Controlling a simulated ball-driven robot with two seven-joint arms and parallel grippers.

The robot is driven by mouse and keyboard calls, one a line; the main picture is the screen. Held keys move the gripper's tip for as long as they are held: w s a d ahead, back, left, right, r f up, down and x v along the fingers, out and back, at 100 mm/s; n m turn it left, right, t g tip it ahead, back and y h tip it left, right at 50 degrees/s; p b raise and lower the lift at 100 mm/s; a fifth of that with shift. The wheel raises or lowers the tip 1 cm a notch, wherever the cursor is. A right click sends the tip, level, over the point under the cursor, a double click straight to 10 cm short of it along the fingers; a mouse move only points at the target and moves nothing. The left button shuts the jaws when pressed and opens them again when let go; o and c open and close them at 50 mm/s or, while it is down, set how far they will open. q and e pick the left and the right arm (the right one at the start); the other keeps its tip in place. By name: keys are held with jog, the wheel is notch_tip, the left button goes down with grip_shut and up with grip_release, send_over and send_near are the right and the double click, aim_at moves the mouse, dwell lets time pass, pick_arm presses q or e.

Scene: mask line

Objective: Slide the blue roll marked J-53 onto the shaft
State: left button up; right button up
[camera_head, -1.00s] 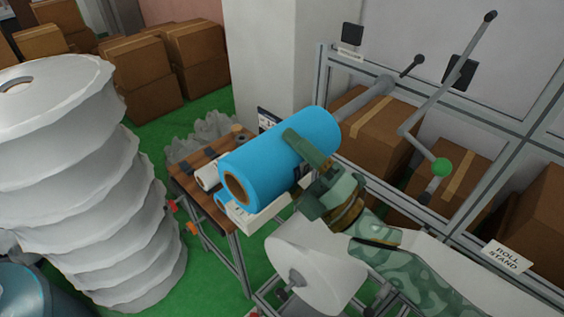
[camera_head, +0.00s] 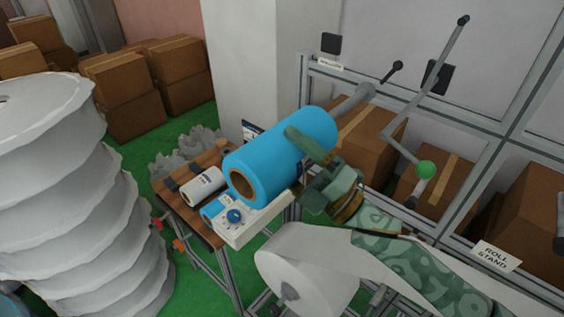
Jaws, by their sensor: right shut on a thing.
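A large blue roll (camera_head: 270,160) with a brown core is held in the air, tilted, its near end facing lower left. No J-53 mark is readable on it. My right gripper (camera_head: 312,150) is shut on the roll, one green finger lying across its upper right side. The grey shaft (camera_head: 354,99) shows beyond the roll's far end, roughly in line with it. The far end is hidden, so I cannot tell whether the shaft is inside the core. My left gripper is not in view.
A wooden table (camera_head: 171,190) below holds a small white roll (camera_head: 203,186), a smaller blue roll (camera_head: 211,210) and a white box with a blue knob (camera_head: 235,216). A white roll (camera_head: 300,268) sits on the roll stand.

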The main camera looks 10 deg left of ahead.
jog(key=shift+w+d, duration=0.25)
jog(key=shift+w, duration=0.1)
jog(key=shift+w+d+b, duration=0.5)
jog(key=shift+w+d, duration=0.2)
jog(key=shift+w, duration=0.35)
jog(key=shift+w+d+b, duration=0.45)
jog(key=shift+w+d, duration=0.2)
jog(key=shift+w, duration=0.35)
jog(key=shift+w+d+b, duration=0.35)
jog(key=shift+w, duration=0.2)
jog(key=shift+w+d+b, duration=0.4)
jog(key=shift+w+d, duration=0.15)
jog(key=shift+w, duration=0.25)
jog(key=shift+w+d+b, duration=0.4)
jog(key=shift+w+d, duration=0.1)
jog(key=shift+w, duration=0.25)
jog(key=shift+w, duration=0.1)
